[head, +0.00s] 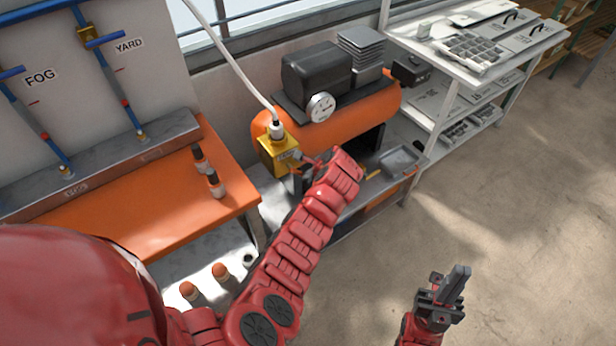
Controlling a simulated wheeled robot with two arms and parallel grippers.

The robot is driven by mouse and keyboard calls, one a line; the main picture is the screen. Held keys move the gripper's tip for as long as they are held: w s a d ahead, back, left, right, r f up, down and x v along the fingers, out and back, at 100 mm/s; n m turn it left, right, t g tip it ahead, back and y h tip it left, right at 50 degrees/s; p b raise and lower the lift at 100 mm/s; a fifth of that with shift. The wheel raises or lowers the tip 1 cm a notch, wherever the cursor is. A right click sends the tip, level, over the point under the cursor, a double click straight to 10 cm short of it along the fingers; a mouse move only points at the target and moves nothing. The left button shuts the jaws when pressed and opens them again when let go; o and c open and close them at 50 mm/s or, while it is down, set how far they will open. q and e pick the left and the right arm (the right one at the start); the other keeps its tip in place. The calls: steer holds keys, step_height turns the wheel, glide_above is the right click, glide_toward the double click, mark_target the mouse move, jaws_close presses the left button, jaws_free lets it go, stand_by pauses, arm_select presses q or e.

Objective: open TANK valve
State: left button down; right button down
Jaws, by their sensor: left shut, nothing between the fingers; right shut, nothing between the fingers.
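The TANK valve (277,153) is a yellow block at the left end of the orange tank (352,121), with a white hose rising from its top. A small label on its front is too small to read. A thin reddish piece (311,160), which looks like its lever, sticks out to the right towards my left wrist. My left arm reaches up to just right of the valve; its fingers are mostly hidden by the wrist, and I cannot tell whether they touch the lever. My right gripper (459,282) is shut and empty over the floor, fingers pointing up.
A black motor and pressure gauge (320,107) sit on the tank. An orange bench (150,215) with dark-capped bottles stands at the left. FOG and YARD valves (89,36) hang on the wall panel. A shelf rack (455,75) stands at the right. The floor at the right is clear.

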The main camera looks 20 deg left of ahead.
arm_select(q)
steer(key=shift+f+g+y+b, duration=0.1)
steer(key=shift+g+y+b, duration=0.2)
steer(key=shift+g+y, duration=0.15)
steer(key=shift+s+a+f+m, duration=0.1)
steer(key=shift+m, duration=0.2)
steer(key=shift+s+a+f, duration=0.1)
steer(key=shift+f, duration=0.05)
steer(key=shift+s+a+f, duration=0.1)
steer(key=shift+s+f, duration=0.05)
steer(key=shift+f, duration=0.05)
stand_by(0.4)
steer(key=shift+r+p, duration=0.1)
steer(key=shift+p, duration=0.25)
stand_by(0.8)
steer(key=shift+r+p, duration=0.7)
